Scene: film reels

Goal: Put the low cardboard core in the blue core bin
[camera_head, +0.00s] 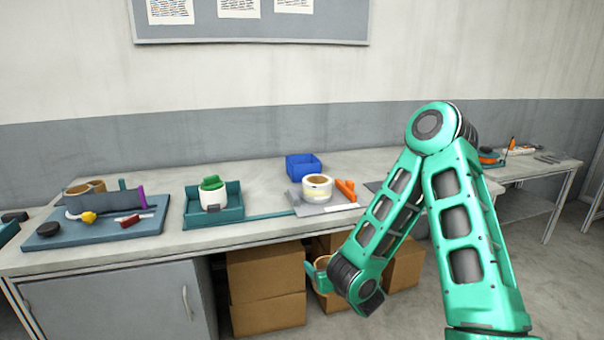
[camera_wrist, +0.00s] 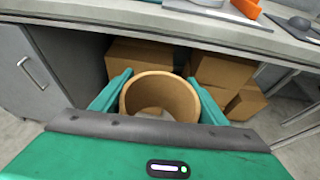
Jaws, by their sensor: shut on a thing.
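The low cardboard core (camera_wrist: 160,96) is a tan open ring. My gripper (camera_wrist: 158,98) is shut on it, with one teal finger on each side in the wrist view. In the head view my gripper (camera_head: 316,267) is low, in front of the bench edge and the boxes below it, and the core (camera_head: 322,263) shows only in part behind the fingers. The blue core bin (camera_head: 304,166) stands at the back of the bench top, above and beyond my gripper. Its inside is mostly hidden from this angle.
A grey sheet (camera_head: 309,209) with a pale film roll (camera_head: 318,187) and an orange item (camera_head: 346,190) lies in front of the bin. A teal tray (camera_head: 229,214) holds a white roll at left. The bench front edge (camera_head: 262,236) stands between my gripper and the bin. Cardboard boxes (camera_head: 266,275) sit underneath.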

